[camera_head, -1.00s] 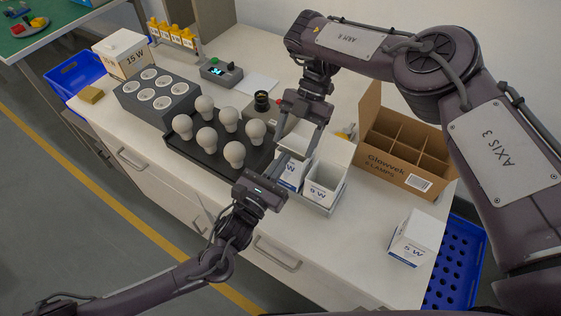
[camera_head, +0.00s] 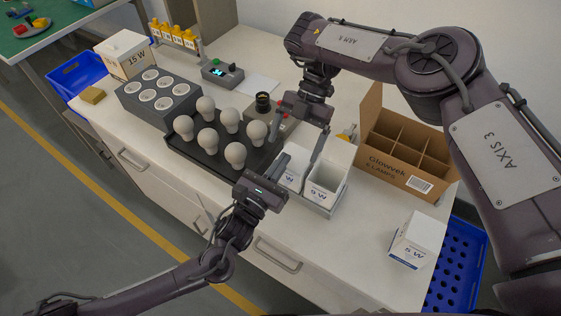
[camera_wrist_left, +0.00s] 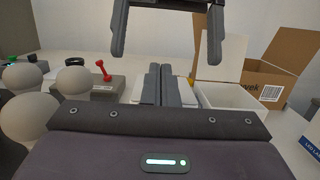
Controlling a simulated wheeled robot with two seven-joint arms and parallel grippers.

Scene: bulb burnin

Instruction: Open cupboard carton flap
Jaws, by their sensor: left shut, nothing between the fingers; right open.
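Two white 5 W cartons stand side by side in a small grey tray (camera_head: 322,211). The right carton (camera_head: 323,190) is open on top, with a raised flap (camera_head: 340,152) at its back; it also shows in the left wrist view (camera_wrist_left: 228,97). The left carton (camera_head: 292,181) is partly hidden by my left gripper, so its top is unclear. My left gripper (camera_head: 284,158) is shut and empty at the left carton; its fingers show together in the left wrist view (camera_wrist_left: 165,86). My right gripper (camera_head: 297,142) is open and empty above the cartons.
A black tray of bulbs (camera_head: 205,165) lies close left of the cartons. A brown divided carton (camera_head: 385,168) stands behind right. A closed white 5 W carton (camera_head: 416,240) stands at the front right, near the bench edge. A tester with a black socket (camera_head: 263,104) is behind.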

